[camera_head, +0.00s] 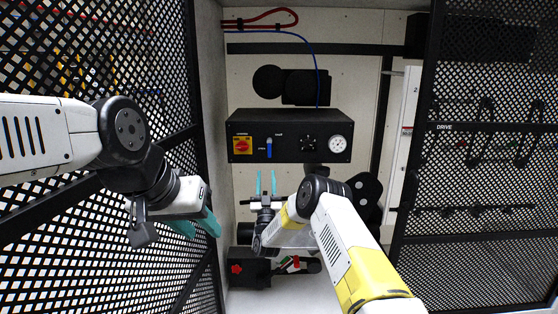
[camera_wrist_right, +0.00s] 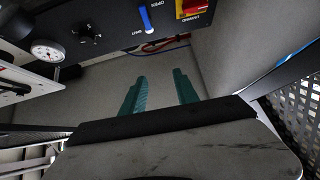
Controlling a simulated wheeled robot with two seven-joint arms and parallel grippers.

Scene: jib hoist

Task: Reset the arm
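My right gripper (camera_head: 266,183) is in the middle of the head view, below the front of a black control box (camera_head: 290,136). Its two teal fingers point up and stand apart with nothing between them. They also show apart and empty in the right wrist view (camera_wrist_right: 160,92). The box carries a red and yellow switch (camera_head: 242,145), a blue lever (camera_head: 269,148), a black knob (camera_head: 308,143) and a white gauge (camera_head: 337,144). My left gripper (camera_head: 197,226) is at the left, in front of the mesh panel, with teal fingers apart and empty. No separate jib arm can be made out.
Black mesh panels stand at the left (camera_head: 90,250) and right (camera_head: 480,200). A black block with a red knob (camera_head: 236,268) sits low in the bay. A blue cable (camera_head: 316,70) and a red hose (camera_head: 275,12) run above the box. The lower bay floor is partly clear.

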